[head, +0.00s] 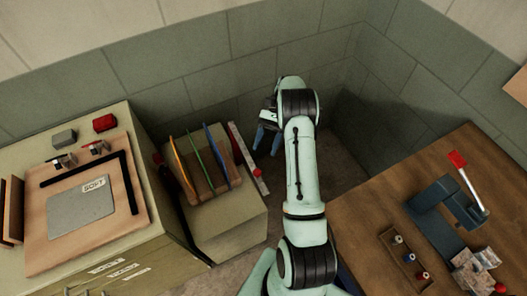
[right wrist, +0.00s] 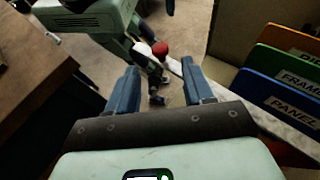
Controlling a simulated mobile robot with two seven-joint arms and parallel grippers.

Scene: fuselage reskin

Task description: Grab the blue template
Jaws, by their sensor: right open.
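The blue template (head: 216,152) stands upright on edge in a small rack, at the right end of the row. My right gripper (head: 268,141) is open and empty, to the right of the rack and apart from the template. In the right wrist view both fingers of my right gripper (right wrist: 160,86) are spread, with nothing gripped between them. My left gripper does not show clearly in either view.
A green template (head: 197,156) and an orange template (head: 181,161) share the rack. A pale strip with a red knob (head: 245,155) stands between rack and gripper.

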